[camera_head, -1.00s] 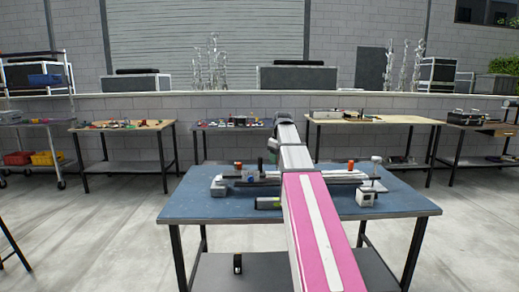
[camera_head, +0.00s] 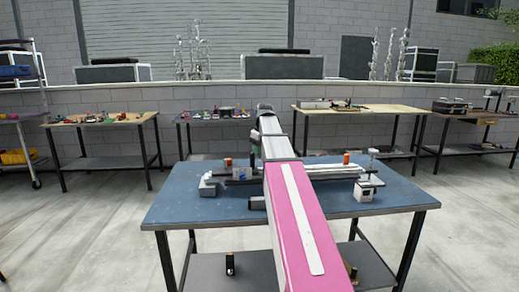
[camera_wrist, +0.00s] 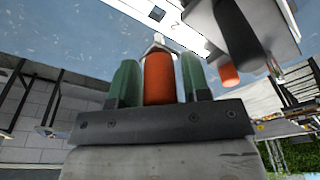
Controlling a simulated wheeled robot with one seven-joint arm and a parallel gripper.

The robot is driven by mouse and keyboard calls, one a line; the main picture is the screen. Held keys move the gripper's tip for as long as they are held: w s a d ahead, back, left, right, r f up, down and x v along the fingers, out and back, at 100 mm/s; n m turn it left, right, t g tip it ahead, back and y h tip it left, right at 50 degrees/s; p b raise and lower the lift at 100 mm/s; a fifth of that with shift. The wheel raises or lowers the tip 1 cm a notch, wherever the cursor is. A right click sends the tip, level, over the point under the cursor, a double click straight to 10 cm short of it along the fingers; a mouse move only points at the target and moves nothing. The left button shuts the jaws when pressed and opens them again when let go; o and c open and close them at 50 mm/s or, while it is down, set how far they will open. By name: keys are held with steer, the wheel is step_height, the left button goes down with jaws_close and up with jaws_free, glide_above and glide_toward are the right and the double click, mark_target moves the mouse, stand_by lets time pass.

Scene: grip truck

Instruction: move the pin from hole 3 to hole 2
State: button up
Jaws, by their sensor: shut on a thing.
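In the wrist view, my gripper (camera_wrist: 159,85) has two green fingers closed on the sides of an orange pin (camera_wrist: 158,79). The pin's far end lies towards a pale part of the fixture, and I cannot tell whether it is in a hole. In the head view, the long pale fixture (camera_head: 325,169) lies across the blue table (camera_head: 185,205). The hole numbers are not readable.
A white block (camera_head: 365,190) stands at the table's right front. The table's left front is bare.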

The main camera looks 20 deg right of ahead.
glide_above(260, 170)
steer(key=w, duration=0.1)
steer(key=shift+w+d+f, duration=0.1)
steer(key=shift+f, duration=1)
steer(key=shift+w+d+f, duration=0.1)
steer(key=shift+f, duration=1)
steer(key=shift+s+f, duration=0.2)
steer(key=shift+f, duration=0.35)
steer(key=shift+s+f, duration=0.2)
steer(key=shift+f, duration=0.3)
steer(key=shift+s+a, duration=0.1)
steer(key=o, duration=1)
steer(key=shift+o, duration=0.2)
steer(key=shift+s, duration=0.1)
steer(key=shift+s+a, duration=0.1)
steer(key=shift+c, duration=0.5)
steer(key=shift+o, duration=1.3)
steer(key=r, duration=0.8)
steer(key=d+r, duration=0.1)
steer(key=r, duration=0.3)
steer(key=shift+s+d+r, duration=0.1)
steer(key=shift+s+r, duration=0.1)
steer(key=shift+r, duration=0.1)
